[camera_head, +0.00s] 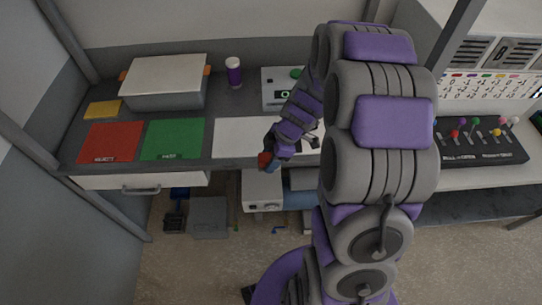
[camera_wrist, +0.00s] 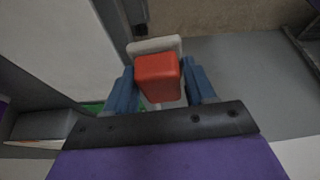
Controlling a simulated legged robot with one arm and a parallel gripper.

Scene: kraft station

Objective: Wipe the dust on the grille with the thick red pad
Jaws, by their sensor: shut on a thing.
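My gripper (camera_head: 268,160) hangs low over the front edge of the bench, left of my arm. In the wrist view its two blue fingers (camera_wrist: 163,90) are shut on the red pad (camera_wrist: 160,78), a thick block held between them. Only a small bit of the pad (camera_head: 264,157) shows in the head view. A pale grey piece (camera_wrist: 154,46) shows right behind the pad; I cannot tell whether it belongs to it. Dark slatted grille panels (camera_head: 515,52) are on the white unit at the upper right, clear of my gripper. I cannot make out dust on them.
The bench holds a red mat (camera_head: 110,141), a green mat (camera_head: 173,138), a white sheet (camera_head: 240,136), a grey box (camera_head: 165,85), a purple cup (camera_head: 234,73) and a device (camera_head: 279,90). A black panel with coloured knobs (camera_head: 480,145) stands at right. A box (camera_head: 262,190) is below the bench.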

